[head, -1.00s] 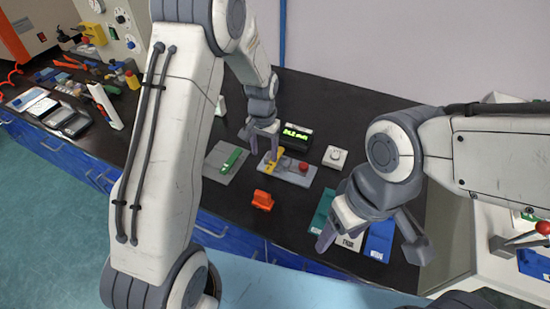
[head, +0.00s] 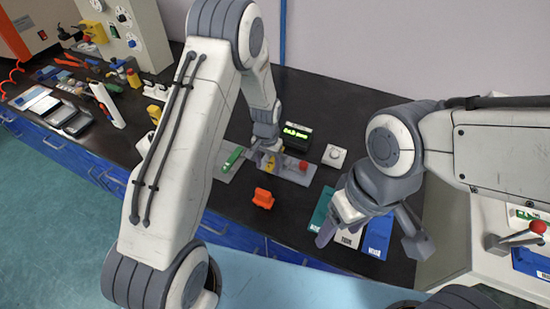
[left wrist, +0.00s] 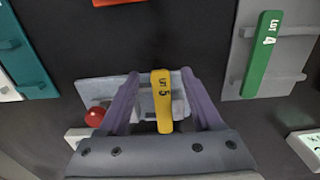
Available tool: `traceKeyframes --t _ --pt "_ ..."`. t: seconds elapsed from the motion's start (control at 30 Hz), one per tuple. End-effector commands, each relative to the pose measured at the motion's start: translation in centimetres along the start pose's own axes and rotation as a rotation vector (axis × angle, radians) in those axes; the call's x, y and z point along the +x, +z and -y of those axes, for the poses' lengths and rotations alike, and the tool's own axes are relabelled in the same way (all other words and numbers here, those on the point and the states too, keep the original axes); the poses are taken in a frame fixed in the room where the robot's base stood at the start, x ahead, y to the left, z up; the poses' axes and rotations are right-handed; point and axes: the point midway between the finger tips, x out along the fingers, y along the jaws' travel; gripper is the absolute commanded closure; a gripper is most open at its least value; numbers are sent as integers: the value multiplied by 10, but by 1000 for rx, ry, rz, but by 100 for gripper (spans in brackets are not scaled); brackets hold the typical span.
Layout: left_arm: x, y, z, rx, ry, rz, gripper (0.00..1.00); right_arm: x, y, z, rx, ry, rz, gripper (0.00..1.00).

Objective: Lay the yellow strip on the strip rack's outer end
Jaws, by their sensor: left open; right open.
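The yellow strip (left wrist: 162,100), marked LOT 5, lies on the grey base (left wrist: 92,92) with the red knob. It also shows small in the head view (head: 267,162). My left gripper (left wrist: 158,88) is open, with one finger on each side of the strip; I see gaps on both sides. In the head view the left gripper (head: 267,152) partly covers the strip. The grey strip rack (left wrist: 290,75) holds a green strip (left wrist: 262,55) marked LOT 4; the rack also shows left of the base in the head view (head: 222,174). My right gripper (head: 328,232) is open and empty at the front right.
A black display box (head: 297,137) stands behind the base. A white box with a dial (head: 334,156) is to its right. An orange object (head: 263,198) stands in front. Teal and blue (head: 377,236) plates lie by the right gripper. Tools and instruments fill the bench's far left.

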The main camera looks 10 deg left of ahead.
Motion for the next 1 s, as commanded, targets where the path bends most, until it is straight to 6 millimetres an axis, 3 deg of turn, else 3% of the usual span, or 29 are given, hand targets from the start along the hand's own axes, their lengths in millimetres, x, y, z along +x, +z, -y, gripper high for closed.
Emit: traceKeyframes --t 0.6,0.63,0.7,0.8,1.0 --pt "4 0 0 0 0 0 34 3 0 0 0 0 0 31" --pt "4 0 0 0 0 0 41 3 0 0 0 0 0 31" --pt "4 0 0 0 0 0 68 3 0 0 0 0 0 31" --pt "4 0 0 0 0 0 100 3 0 0 0 0 0 31" --pt "4 0 0 0 0 0 100 2 0 0 0 0 0 31"
